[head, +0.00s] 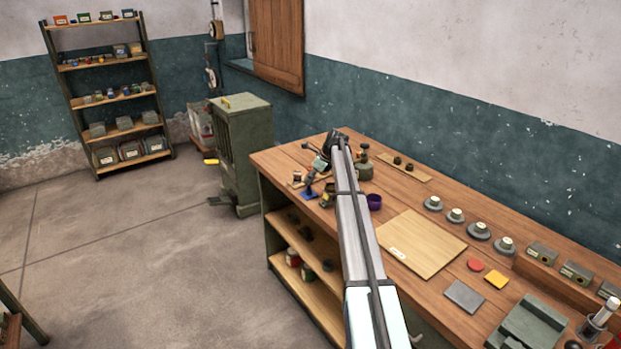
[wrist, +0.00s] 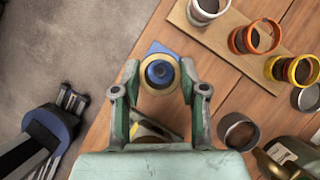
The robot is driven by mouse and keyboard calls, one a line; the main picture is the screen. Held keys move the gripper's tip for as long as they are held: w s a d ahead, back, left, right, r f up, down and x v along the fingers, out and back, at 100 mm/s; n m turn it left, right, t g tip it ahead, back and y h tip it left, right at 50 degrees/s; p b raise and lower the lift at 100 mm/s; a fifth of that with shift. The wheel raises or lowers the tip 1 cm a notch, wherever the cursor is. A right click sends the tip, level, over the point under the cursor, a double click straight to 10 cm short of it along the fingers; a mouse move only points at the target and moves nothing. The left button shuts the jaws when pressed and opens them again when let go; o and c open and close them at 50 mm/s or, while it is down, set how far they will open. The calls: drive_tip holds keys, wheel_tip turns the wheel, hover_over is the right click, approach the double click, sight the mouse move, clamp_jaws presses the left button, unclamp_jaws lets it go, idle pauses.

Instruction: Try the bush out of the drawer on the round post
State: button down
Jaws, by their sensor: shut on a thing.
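In the wrist view my gripper (wrist: 159,76) is shut on a tan ring-shaped bush (wrist: 176,84), one fingertip on each side. The round blue post (wrist: 160,71), with a dark centre, shows inside the bush's opening. From above I cannot tell whether the bush is around the post or still above it. The post's blue base plate (wrist: 157,47) shows just beyond the bush. In the head view my gripper (head: 317,172) is small, over the bench's far left part, with the blue base plate (head: 309,195) beneath it. The bush cannot be made out there. No drawer is clearly visible.
A wooden strip (wrist: 232,40) carries a grey ring (wrist: 206,11), an orange ring (wrist: 255,37) and a yellow ring (wrist: 293,70). A loose grey ring (wrist: 239,132) lies nearer. A purple cup (head: 374,201) and a pale board (head: 420,243) are on the bench.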

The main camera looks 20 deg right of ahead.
sight(311, 183)
drive_tip(key=shift+f, duration=1.55)
idle(0.4)
drive_tip(key=c, duration=0.5)
unclamp_jaws()
drive_tip(key=shift+c, duration=0.2)
